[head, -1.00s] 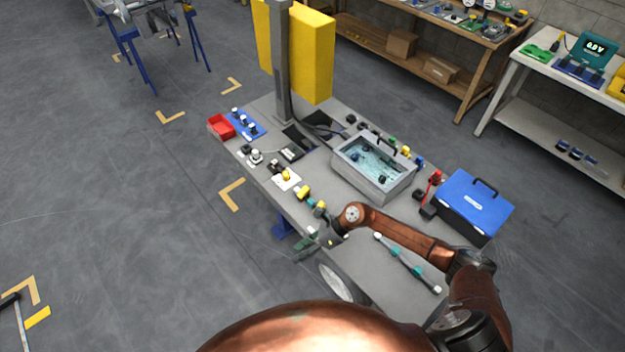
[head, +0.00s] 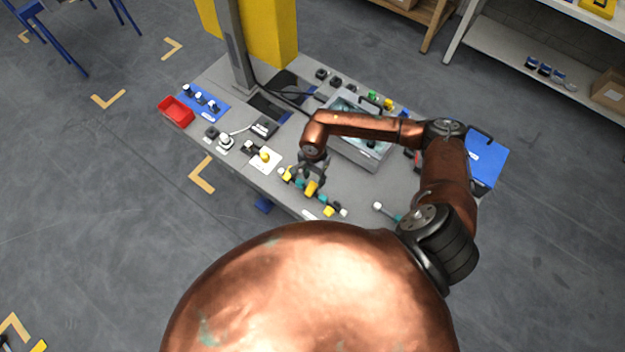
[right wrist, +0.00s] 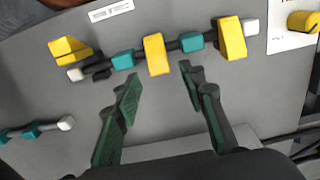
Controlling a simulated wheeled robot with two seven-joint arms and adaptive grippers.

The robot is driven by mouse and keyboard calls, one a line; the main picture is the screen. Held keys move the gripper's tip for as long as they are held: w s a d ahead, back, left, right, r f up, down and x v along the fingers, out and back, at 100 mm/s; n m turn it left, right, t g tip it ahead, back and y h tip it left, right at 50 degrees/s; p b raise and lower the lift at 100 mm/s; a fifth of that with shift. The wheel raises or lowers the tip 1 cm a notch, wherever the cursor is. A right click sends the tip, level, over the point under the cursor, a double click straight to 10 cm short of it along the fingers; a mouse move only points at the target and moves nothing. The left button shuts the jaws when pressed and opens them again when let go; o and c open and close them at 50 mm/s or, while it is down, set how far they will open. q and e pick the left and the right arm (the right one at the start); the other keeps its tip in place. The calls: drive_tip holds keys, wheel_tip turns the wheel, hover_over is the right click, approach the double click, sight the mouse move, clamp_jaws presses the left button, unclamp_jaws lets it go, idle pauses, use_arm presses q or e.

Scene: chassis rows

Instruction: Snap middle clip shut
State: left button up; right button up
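A dark rod with white ends and teal collars (right wrist: 192,41) lies along the bench's near edge, carrying yellow clips. The middle clip (right wrist: 156,54) stands across the rod between two teal collars; it shows in the head view (head: 311,188) beside the fingers. Another clip (right wrist: 232,38) is to its right; one at the left end (right wrist: 70,50) is tilted off the rod line. Whether the middle clip's jaw is open I cannot tell. My right gripper (right wrist: 161,84) is open and empty, its fingertips just short of the middle clip, one to each side. My left gripper is out of view.
A second rod with teal collars (right wrist: 31,131) lies nearby. A yellow-panelled post (head: 235,50) rises behind.

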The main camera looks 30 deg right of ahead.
sight(314, 183)
drive_tip(key=shift+f, duration=1.8)
drive_tip(key=shift+c, duration=0.6)
clamp_jaws()
